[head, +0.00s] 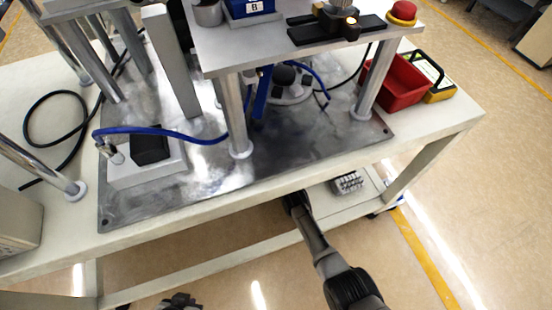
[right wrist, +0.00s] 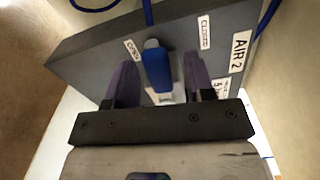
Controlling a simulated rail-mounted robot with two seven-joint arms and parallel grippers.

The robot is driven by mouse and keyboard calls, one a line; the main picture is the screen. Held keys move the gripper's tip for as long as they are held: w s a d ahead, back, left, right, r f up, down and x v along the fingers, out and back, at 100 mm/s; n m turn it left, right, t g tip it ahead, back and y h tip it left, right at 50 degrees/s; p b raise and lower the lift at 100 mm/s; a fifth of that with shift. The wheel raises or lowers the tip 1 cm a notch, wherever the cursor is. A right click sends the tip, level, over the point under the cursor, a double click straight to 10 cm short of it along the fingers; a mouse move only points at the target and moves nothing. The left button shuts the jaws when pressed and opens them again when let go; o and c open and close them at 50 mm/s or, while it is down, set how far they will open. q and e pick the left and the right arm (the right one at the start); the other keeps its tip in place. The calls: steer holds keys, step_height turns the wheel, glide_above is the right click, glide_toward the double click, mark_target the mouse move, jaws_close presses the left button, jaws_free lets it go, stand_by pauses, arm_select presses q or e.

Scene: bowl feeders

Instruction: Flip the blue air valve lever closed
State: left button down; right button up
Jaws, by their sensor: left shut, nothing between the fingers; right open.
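The blue valve lever (right wrist: 157,68) shows in the right wrist view in front of a dark grey box (right wrist: 95,60). A label on its left appears to read OPEN (right wrist: 133,48); one on its right reads CLOSED (right wrist: 204,32). The lever stands nearer the left label. My right gripper (right wrist: 158,80) is open, with one purple-grey finger on each side of the lever; I cannot tell whether either touches it. In the head view my right arm reaches under the table edge and the lever is hidden. My left gripper (head: 180,302) is shut and empty at the bottom edge.
The box also carries an AIR 2 label (right wrist: 240,50), and blue hoses run above it. In the head view, the white table (head: 455,125) overhangs the right arm, with a lower shelf (head: 340,205) beneath. A red bin (head: 400,88) stands on top. Floor in front is clear.

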steer(key=p+v, duration=0.7)
steer(key=v, duration=0.6)
